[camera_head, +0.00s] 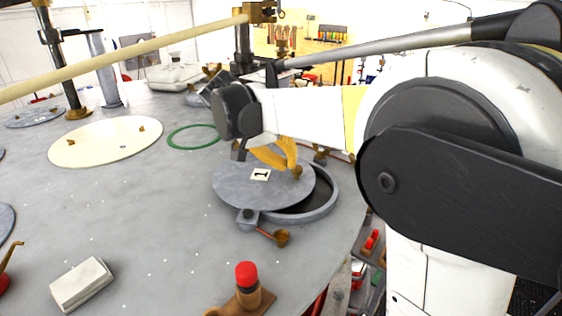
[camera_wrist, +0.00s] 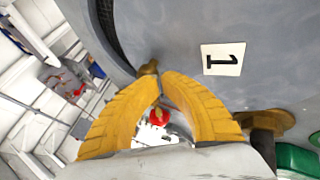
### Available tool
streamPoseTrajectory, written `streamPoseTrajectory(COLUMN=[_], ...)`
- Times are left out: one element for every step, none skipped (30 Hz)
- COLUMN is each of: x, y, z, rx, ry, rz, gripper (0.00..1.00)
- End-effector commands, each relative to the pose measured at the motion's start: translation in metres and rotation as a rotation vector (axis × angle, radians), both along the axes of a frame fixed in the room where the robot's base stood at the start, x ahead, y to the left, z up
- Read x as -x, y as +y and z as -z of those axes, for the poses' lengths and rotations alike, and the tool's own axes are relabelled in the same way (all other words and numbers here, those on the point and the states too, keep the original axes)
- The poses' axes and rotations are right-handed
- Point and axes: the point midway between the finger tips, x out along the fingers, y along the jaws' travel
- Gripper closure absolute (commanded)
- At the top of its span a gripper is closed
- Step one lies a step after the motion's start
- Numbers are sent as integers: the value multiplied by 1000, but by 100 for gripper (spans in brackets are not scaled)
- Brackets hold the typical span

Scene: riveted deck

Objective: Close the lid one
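Lid one is a grey round plate (camera_head: 232,186) with a white "1" label, also large in the wrist view (camera_wrist: 270,75). It lies offset to the left over a round grey-rimmed opening (camera_head: 327,205), leaving a dark crescent uncovered at the right. A small brown knob (camera_head: 297,172) stands near the lid's right edge and shows in the wrist view (camera_wrist: 148,68). My gripper (camera_head: 288,162) has yellow fingers over the lid. In the wrist view its fingertips (camera_wrist: 161,76) come together right by the knob; the knob is not between them. Whether they touch it is unclear.
A bracket with a brown-ended handle (camera_head: 281,238) sits at the opening's front edge. A red-capped post (camera_head: 247,274) stands in front. A cream round lid (camera_head: 105,142), a green ring (camera_head: 193,137) and a white block (camera_head: 81,284) lie left. The deck's edge is close at right.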

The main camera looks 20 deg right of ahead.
Motion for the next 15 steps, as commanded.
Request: streamPoseTrajectory(x=[5, 7, 12, 15, 19, 23, 26, 29, 33, 36, 39, 41, 44, 46, 48], y=[-2, -3, -5, -7, -8, -10, -12, -13, -15, -16, -17, -18, -19, -19, -20], z=[2, 1, 1, 1, 1, 1, 1, 1, 1, 1, 1, 1, 1, 1, 1], rx=[-2, -2, -2, -2, -2, -2, -2, -2, -2, -2, -2, -2, -2, -2, -2], ry=[1, 2, 2, 1, 1, 0, 0, 0, 0, 0, 0, 0, 1, 1, 1], rz=[41, 64, 95, 118, 125, 121, 120, 120, 119, 119, 119, 119, 118, 118, 118], gripper=[100, 100, 100, 100, 100, 100, 100, 100, 100, 100, 100, 100, 100, 100, 100])
